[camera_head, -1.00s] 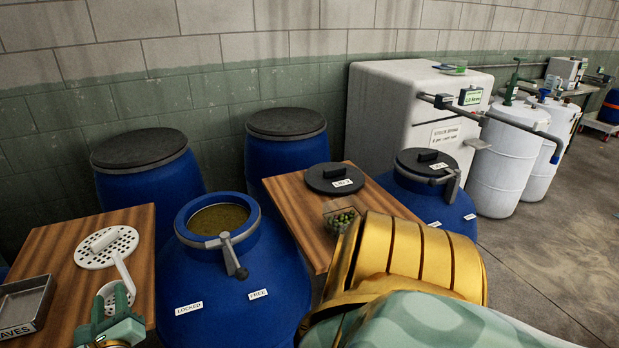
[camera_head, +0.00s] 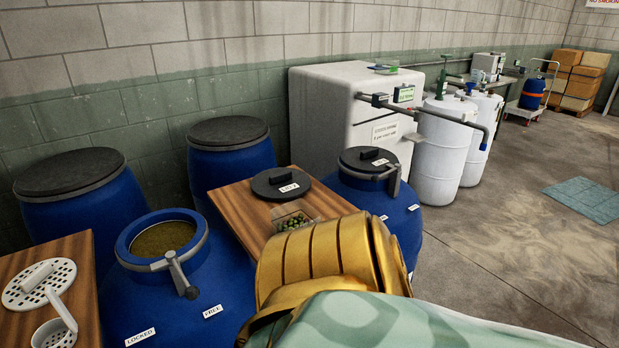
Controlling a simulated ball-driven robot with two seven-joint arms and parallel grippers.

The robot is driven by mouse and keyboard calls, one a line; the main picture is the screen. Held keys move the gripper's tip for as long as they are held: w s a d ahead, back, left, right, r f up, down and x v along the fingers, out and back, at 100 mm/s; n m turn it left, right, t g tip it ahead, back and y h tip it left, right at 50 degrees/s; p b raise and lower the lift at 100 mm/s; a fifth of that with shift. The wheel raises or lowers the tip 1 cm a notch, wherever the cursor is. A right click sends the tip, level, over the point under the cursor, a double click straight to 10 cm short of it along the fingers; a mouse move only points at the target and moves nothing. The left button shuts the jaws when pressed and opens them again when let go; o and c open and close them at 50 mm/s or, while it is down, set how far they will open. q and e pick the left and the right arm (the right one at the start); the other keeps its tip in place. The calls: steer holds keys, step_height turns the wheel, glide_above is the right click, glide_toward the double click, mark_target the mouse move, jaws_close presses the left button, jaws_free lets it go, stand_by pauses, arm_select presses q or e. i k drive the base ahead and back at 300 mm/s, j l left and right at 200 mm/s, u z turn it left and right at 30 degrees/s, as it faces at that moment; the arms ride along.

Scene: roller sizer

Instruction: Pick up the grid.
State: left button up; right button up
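A white round perforated disc with an upright handle, which looks like the grid (camera_head: 24,288), lies on the left wooden board (camera_head: 78,262) at the left edge. A white perforated ladle (camera_head: 55,335) lies just in front of it, its bowl partly cut off by the bottom edge. Neither gripper's fingers show. A gold ribbed part and a pale green patterned part, which seem to be my own arm, fill the lower middle, right of the grid and well apart from it.
An open blue barrel (camera_head: 185,285) with brownish liquid stands right of the left board. A second board (camera_head: 228,209) bears a dark lid (camera_head: 280,184) and a small tray of olives (camera_head: 291,222). Closed blue barrels stand behind. A white machine (camera_head: 340,115) stands at the wall.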

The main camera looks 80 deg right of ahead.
mark_target(25, 292)
steer(key=i+j, duration=0.15)
steer(key=i, duration=0.25)
steer(key=i+j+z, duration=0.15)
steer(key=i+z, duration=0.2)
steer(key=i+j+z, duration=0.55)
steer(key=z, duration=0.15)
